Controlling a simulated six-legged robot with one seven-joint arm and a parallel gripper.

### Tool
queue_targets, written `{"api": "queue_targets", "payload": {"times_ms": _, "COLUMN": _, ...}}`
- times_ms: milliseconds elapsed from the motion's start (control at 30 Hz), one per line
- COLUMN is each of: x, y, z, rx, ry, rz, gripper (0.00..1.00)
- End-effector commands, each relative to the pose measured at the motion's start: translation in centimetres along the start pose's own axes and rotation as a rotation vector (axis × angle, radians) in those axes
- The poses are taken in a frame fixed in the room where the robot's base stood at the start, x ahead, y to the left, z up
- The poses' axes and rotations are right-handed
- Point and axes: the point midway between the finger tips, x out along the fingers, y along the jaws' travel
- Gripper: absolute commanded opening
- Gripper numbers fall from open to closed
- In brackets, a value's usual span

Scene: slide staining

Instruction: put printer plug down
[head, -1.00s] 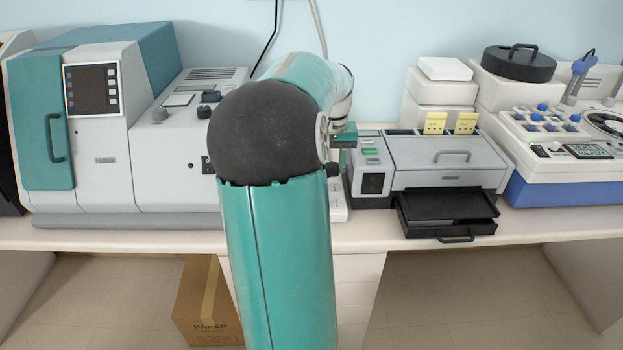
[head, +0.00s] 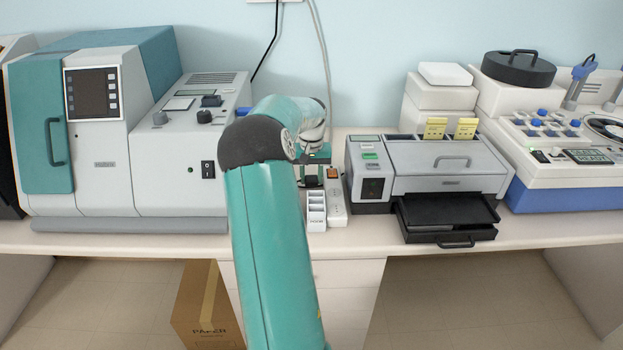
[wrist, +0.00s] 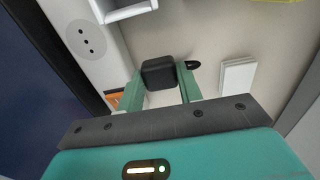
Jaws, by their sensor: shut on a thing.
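The printer plug (wrist: 160,72) is a small black block between the two teal fingers of my gripper (wrist: 161,88) in the wrist view. My gripper is shut on it. In the head view my gripper (head: 318,158) is over the counter behind the white rack, partly hidden by my arm. A dark block, seemingly the plug (head: 312,182), shows just below it. I cannot tell whether the plug touches the counter. The white power strip (head: 337,207) lies just right of the gripper, with an orange switch (head: 333,172). A bare socket on the strip (wrist: 86,39) shows in the wrist view.
The white rack (head: 316,211) stands beside the strip near the front. The grey printer (head: 440,170) is to the right and a large white and teal machine (head: 160,165) to the left. White pieces (wrist: 237,76) lie on the counter in the wrist view.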

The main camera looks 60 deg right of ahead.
Motion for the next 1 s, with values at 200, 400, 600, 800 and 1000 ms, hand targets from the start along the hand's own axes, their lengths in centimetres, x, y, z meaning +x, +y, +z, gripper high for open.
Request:
{"api": "queue_targets", "payload": {"times_ms": 200, "x": 1.0, "y": 0.0, "z": 0.0, "rx": 0.000, "ry": 0.001, "rz": 0.000, "gripper": 0.00}}
{"api": "queue_targets", "payload": {"times_ms": 400, "x": 1.3, "y": 0.0, "z": 0.0, "rx": 0.001, "ry": 0.000, "rz": 0.000, "gripper": 0.00}}
{"api": "queue_targets", "payload": {"times_ms": 600, "x": 1.8, "y": 0.1, "z": 0.0, "rx": 0.001, "ry": 0.000, "rz": 0.000, "gripper": 0.00}}
{"api": "queue_targets", "payload": {"times_ms": 800, "x": 2.2, "y": 0.1, "z": 0.0, "rx": 0.001, "ry": 0.002, "rz": 0.001, "gripper": 0.00}}
{"api": "queue_targets", "payload": {"times_ms": 1000, "x": 2.2, "y": 0.1, "z": 0.0, "rx": 0.001, "ry": 0.001, "rz": 0.001, "gripper": 0.45}}
